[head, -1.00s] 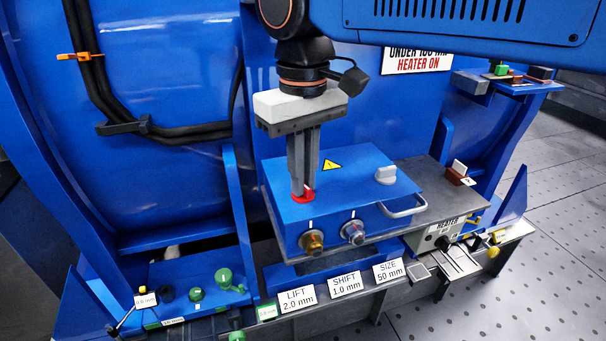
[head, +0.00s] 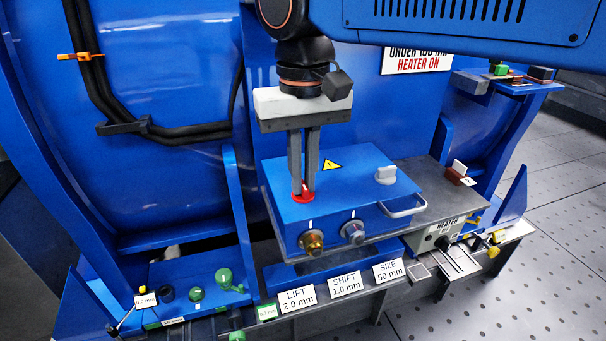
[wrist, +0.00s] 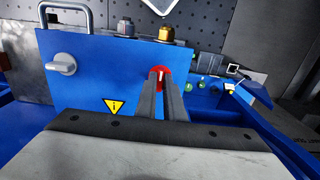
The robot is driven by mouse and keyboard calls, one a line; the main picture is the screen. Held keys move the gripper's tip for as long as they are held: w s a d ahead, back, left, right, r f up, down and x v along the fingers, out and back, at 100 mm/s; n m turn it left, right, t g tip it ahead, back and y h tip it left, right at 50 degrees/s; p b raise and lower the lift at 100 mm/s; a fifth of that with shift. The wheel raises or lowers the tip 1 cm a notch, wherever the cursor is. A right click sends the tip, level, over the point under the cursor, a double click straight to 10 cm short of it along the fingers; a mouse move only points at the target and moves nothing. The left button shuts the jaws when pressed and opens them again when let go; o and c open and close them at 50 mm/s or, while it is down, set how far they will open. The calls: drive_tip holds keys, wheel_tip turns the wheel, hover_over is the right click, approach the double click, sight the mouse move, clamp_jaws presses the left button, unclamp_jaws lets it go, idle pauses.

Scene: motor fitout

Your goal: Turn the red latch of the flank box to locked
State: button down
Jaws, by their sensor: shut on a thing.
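The flank box (head: 350,199) is a blue box with a yellow warning triangle on its top; its top also shows in the wrist view (wrist: 105,75). The red latch (head: 304,198) sits at the left of the box top, a round red piece that shows around my fingertips in the wrist view (wrist: 160,70). My gripper (head: 304,188) points down from above, its two fingers shut on the latch; the fingers also show in the wrist view (wrist: 165,80). The fingers hide much of the latch, and I cannot tell its lock position.
A grey knob (head: 386,175) stands on the box top at the right. A handle (head: 404,208) and brass (head: 312,242) and grey (head: 353,232) connectors are on the front. A heater unit (head: 436,235) stands to the right; labels line the front ledge.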

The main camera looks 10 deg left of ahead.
drive_tip(key=c, duration=1.9)
unclamp_jaws()
drive_tip(key=shift+o, duration=0.2)
wheel_tip(320, 180, up, 17)
drive_tip(key=shift+r, duration=0.2)
